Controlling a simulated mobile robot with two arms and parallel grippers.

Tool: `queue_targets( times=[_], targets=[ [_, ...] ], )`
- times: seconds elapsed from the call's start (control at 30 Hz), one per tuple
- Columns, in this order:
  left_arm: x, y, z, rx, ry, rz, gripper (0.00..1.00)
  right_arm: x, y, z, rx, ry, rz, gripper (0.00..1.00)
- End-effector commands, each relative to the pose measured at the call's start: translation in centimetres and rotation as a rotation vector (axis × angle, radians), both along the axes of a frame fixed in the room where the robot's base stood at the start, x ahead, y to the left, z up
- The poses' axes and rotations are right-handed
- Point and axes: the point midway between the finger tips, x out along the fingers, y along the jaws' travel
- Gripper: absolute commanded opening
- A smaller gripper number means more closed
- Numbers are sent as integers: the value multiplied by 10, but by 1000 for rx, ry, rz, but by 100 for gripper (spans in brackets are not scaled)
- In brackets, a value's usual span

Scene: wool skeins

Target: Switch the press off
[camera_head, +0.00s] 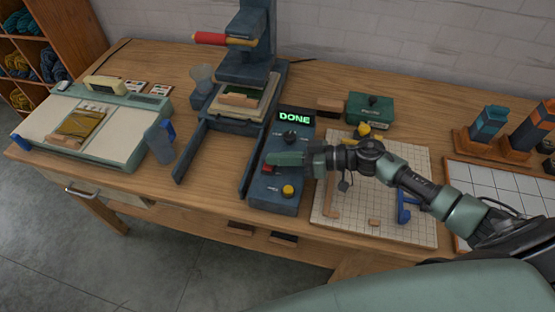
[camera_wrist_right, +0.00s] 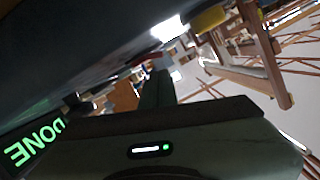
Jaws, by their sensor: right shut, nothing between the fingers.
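The dark blue press (camera_head: 250,65) stands at the back middle of the bench with its red handle (camera_head: 210,38) pointing left. Its control box (camera_head: 268,201) lies in front, with a lit green DONE display (camera_head: 294,117), a black knob (camera_head: 290,137), a red switch (camera_head: 267,169) and a yellow button (camera_head: 288,190). My right gripper (camera_head: 270,159) is shut and empty, over the box right beside the red switch. I cannot tell whether it touches the switch, which it partly covers. The DONE display also shows in the right wrist view (camera_wrist_right: 32,143). My left gripper is out of view.
A squeeze bottle (camera_head: 160,141) and a pale cutting device (camera_head: 85,130) stand to the left. A gridded board (camera_head: 400,218) with small parts lies under my right arm. A green box (camera_head: 370,109) is behind it.

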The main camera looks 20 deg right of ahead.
Motion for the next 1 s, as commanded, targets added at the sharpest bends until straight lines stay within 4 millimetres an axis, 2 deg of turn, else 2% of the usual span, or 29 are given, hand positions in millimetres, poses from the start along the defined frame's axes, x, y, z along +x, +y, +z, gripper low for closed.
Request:
queue_targets(
  times=[0.17, 0.53, 0.77, 1.0],
  targets=[
    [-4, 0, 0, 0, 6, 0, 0, -3, 2, -10, 0, 0, -1, 0],
    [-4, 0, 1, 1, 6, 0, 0, -4, 2, -11, -5, -7, -1, 0],
    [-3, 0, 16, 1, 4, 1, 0, -10, 5, -17, -101, -145, 0, 0],
    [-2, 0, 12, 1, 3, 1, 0, -10, 5, -22, -102, -143, 1, 0]
  ],
)
